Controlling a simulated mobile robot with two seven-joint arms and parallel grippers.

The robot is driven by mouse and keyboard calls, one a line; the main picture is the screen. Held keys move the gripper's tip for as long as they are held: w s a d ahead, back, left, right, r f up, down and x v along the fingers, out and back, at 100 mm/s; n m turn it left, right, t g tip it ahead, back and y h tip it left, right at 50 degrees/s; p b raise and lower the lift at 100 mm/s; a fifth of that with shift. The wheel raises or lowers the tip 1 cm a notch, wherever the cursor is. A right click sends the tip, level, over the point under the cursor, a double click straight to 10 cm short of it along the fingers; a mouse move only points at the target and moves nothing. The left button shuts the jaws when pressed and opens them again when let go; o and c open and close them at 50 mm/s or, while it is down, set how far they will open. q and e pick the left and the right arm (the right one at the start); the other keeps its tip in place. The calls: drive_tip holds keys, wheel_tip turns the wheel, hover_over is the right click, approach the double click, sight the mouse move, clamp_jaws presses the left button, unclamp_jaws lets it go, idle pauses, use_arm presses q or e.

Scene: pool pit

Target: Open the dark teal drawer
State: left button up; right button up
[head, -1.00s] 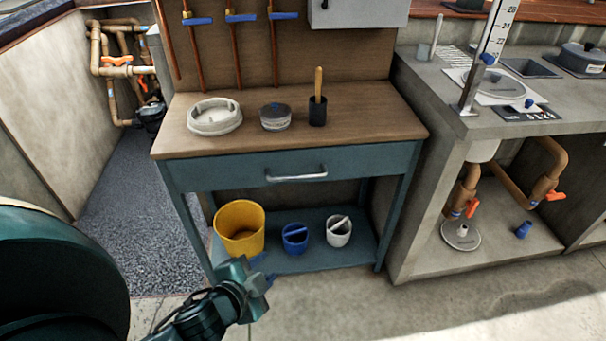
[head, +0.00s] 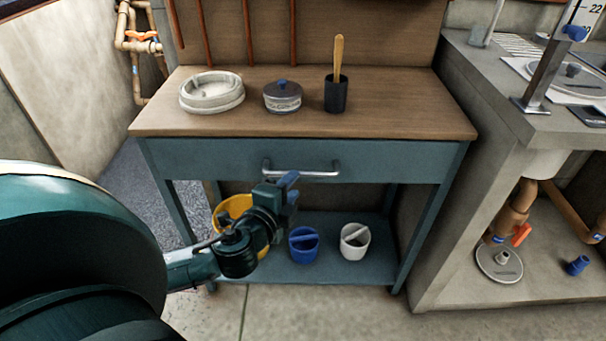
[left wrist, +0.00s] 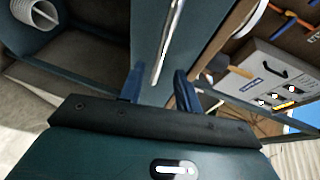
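The dark teal drawer (head: 400,162) is in the wooden-topped workbench and looks shut. Its silver bar handle (head: 325,174) runs sideways across the middle of the drawer front. My left gripper (head: 291,188) is just below and in front of the handle's left part in the head view, hiding a little of the drawer front. In the left wrist view, the two blue fingers of the left gripper (left wrist: 160,88) are apart. The handle (left wrist: 168,40) lies ahead in line with the gap between them, and no grip on it shows. My right gripper is in neither view.
On the bench top (head: 420,120) are a white round part (head: 212,92), a grey tin (head: 282,97) and a black cup (head: 336,95). The lower shelf holds a yellow bucket (head: 232,208), blue bucket (head: 303,244) and white bucket (head: 354,241). A concrete counter (head: 440,200) stands at right.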

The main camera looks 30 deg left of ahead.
sight(302, 175)
use_arm(q)
drive_tip(key=x, duration=0.6)
drive_tip(key=shift+w+b, duration=0.3)
drive_tip(key=shift+b, duration=0.05)
drive_tip(key=shift+c, duration=0.4)
clamp_jaws()
